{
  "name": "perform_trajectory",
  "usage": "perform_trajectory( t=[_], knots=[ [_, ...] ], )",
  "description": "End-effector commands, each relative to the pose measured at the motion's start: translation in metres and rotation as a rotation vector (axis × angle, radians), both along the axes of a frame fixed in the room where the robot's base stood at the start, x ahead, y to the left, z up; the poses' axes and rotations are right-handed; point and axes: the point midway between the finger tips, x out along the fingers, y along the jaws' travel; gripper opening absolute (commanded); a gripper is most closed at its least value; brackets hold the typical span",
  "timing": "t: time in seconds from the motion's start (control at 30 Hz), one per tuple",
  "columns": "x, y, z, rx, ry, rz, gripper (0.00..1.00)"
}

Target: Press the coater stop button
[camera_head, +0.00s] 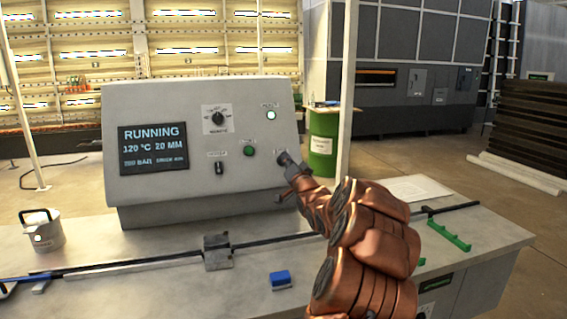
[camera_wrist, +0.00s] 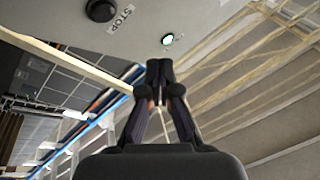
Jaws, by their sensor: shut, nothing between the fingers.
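The coater control console (camera_head: 165,190) stands on a bench, its slanted face toward me. In the wrist view, a dark round button (camera_wrist: 101,9) sits beside a STOP label (camera_wrist: 123,17) at the top edge, partly cut off. My gripper (camera_wrist: 159,66) is shut and empty, its tips right of the button and just below a lit green-white lamp (camera_wrist: 168,40). In the head view my gripper (camera_head: 284,159) is near the console's right edge and hides the stop button. I cannot tell whether the tips touch the panel.
The console also has a display (camera_head: 154,148) reading RUNNING, a dial (camera_head: 217,118), a green button (camera_head: 249,151) and a switch (camera_head: 218,167). A rail (camera_head: 150,261), a metal pot (camera_head: 42,231) and a blue block (camera_head: 280,279) are on the bench. A green drum (camera_head: 321,145) stands behind.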

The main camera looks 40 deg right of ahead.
Motion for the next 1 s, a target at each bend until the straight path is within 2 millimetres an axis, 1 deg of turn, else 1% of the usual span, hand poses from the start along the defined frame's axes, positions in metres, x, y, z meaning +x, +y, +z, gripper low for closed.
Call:
perform_trajectory(
  t=[0.03, 0.17, 0.57, 0.77, 1.0],
  knots=[
    [-0.005, -0.009, -0.002, -0.002, -0.019, -0.004, 0.00],
    [-0.013, -0.018, 0.002, -0.010, -0.063, -0.004, 0.00],
    [-0.014, -0.020, 0.004, -0.013, -0.071, -0.003, 0.00],
    [-0.010, -0.022, 0.002, -0.012, -0.070, -0.003, 0.00],
    [0.006, -0.031, -0.007, -0.013, -0.067, -0.004, 0.00]
  ],
)
